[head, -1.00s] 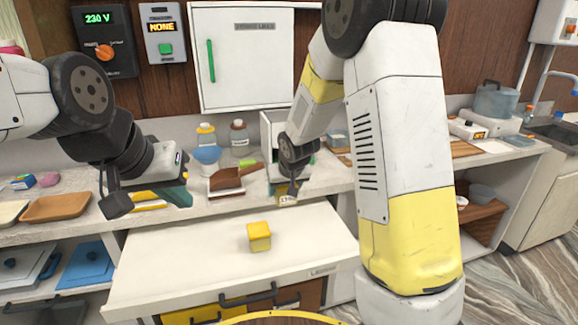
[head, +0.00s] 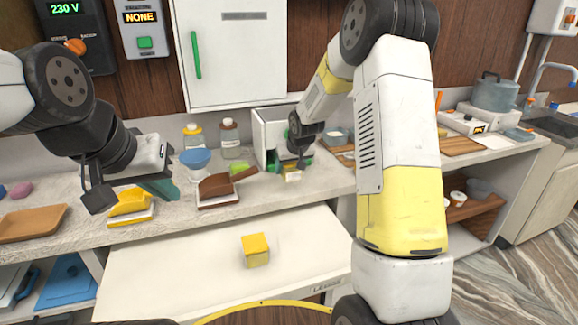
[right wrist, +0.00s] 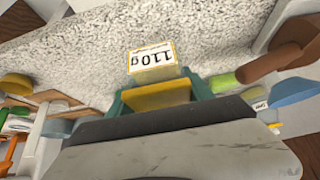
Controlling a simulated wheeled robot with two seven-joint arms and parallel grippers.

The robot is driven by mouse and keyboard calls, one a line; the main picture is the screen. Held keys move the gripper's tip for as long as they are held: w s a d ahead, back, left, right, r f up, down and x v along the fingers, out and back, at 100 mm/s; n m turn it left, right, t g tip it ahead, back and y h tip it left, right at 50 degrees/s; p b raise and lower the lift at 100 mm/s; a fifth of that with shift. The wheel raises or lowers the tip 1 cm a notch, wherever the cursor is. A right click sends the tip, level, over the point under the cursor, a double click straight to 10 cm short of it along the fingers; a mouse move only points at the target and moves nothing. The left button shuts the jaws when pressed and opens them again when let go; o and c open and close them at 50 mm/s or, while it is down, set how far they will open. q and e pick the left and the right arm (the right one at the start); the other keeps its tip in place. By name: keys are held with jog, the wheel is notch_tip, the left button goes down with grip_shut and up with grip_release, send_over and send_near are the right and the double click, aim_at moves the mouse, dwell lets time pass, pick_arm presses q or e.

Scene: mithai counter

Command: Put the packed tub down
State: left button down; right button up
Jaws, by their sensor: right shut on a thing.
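The packed tub is small, with yellow on it and a white label reading "110g". In the right wrist view the tub (right wrist: 152,72) sits between the green fingers of my right gripper (right wrist: 158,97). In the head view my right gripper (head: 297,165) is shut on the tub (head: 291,175), at the counter (head: 225,220) in front of an open white box. I cannot tell whether the tub's base touches the counter. My left gripper (head: 140,190) hangs above the counter at the left; its finger gap is not clear.
A yellow cube (head: 256,250) lies on the pulled-out white shelf (head: 190,270). Left of the tub are a brown scoop (head: 216,187), a blue bowl (head: 195,160) and jars (head: 230,140). A yellow scoop (head: 130,203) lies below my left gripper. The white box (head: 268,130) stands behind the tub.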

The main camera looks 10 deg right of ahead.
jog(key=w+d, duration=0.3)
jog(key=w, duration=0.1)
jog(key=shift+w+d+f, duration=0.1)
jog(key=shift+f, duration=1.9)
jog(key=shift+f, duration=0.15)
jog(key=o, duration=1.5)
jog(key=shift+o, duration=0.2)
